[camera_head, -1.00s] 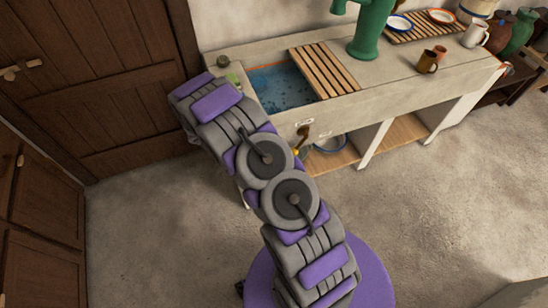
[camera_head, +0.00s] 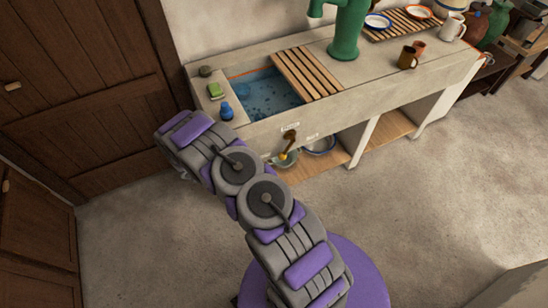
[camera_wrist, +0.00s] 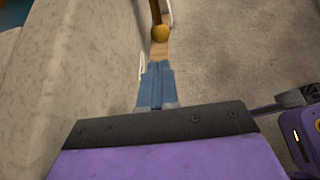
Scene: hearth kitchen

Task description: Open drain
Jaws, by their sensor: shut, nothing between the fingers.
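The stone sink (camera_head: 228,78) stands against the wall in the head view, with blue water (camera_head: 262,92) in its basin. A brass fitting with a dark handle (camera_head: 288,147) hangs at the sink's front, below a small label. In the wrist view a rounded brass end (camera_wrist: 160,33) with a dark stem shows ahead of my fingertips. My gripper (camera_wrist: 157,68) has its blue-grey fingers shut together and empty, apart in the picture from the brass end. The sink's pale front runs along the left of the wrist view. My arm hides the gripper in the head view.
A slatted board (camera_head: 304,74) lies across the basin's right part. A blue bottle (camera_head: 226,111) and a green block (camera_head: 214,90) stand on the left rim. Bowls (camera_head: 319,146) sit on the wooden shelf below. The floor (camera_head: 400,220) in front is clear.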

